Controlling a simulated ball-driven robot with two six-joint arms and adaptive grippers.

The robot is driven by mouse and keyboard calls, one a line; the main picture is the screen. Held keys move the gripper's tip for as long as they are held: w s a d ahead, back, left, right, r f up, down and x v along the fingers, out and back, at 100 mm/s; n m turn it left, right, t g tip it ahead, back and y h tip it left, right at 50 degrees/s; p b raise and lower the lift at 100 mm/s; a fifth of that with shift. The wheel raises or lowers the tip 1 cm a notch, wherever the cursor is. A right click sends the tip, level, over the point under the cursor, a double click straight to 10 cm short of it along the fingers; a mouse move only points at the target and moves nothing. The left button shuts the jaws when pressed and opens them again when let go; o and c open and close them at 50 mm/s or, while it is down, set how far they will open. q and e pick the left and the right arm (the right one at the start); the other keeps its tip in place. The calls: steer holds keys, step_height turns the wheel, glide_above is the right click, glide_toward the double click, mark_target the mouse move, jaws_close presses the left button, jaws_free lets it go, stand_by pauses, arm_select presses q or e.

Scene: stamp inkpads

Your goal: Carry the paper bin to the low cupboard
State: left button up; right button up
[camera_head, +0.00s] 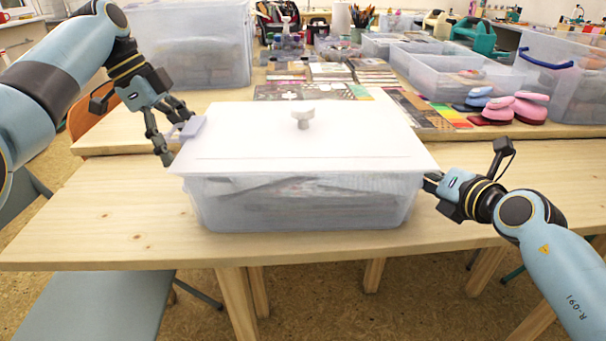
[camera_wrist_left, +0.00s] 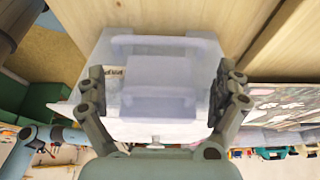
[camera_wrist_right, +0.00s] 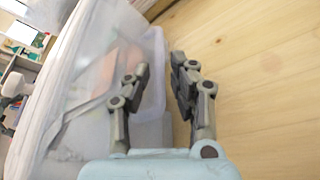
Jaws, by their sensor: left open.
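The paper bin (camera_head: 300,204) is a translucent plastic box with papers inside and a white lid with a knob. It stands on the wooden table. My left gripper (camera_head: 178,138) is open at the bin's left end, its fingers on either side of a pale end clip, which also shows in the left wrist view (camera_wrist_left: 160,75). My right gripper (camera_wrist_right: 161,65) is low at the bin's right end, beside its wall. Its fingers are fairly close together with a gap; whether they pinch anything is unclear. No low cupboard can be made out.
Behind the bin, a second table holds clear boxes (camera_head: 190,45), card stacks (camera_head: 372,72) and pink stamps (camera_head: 530,107). A grey chair seat (camera_head: 95,305) is at the lower left. Bare tabletop (camera_head: 105,215) lies left of the bin.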

arm_select(q)
steer(key=shift+x, duration=1.85)
arm_select(e)
steer(key=shift+x, duration=1.85)
arm_select(q)
steer(key=shift+c, duration=0.3)
arm_select(e)
steer(key=shift+c, duration=0.3)
arm_select(q)
steer(key=c, duration=0.5)
arm_select(e)
jaws_close()
arm_select(q)
steer(key=c, duration=1)
steer(key=shift+r, duration=0.25)
steer(key=shift+c, duration=0.2)
arm_select(e)
steer(key=shift+w+r, duration=0.1)
steer(key=shift+r, duration=0.2)
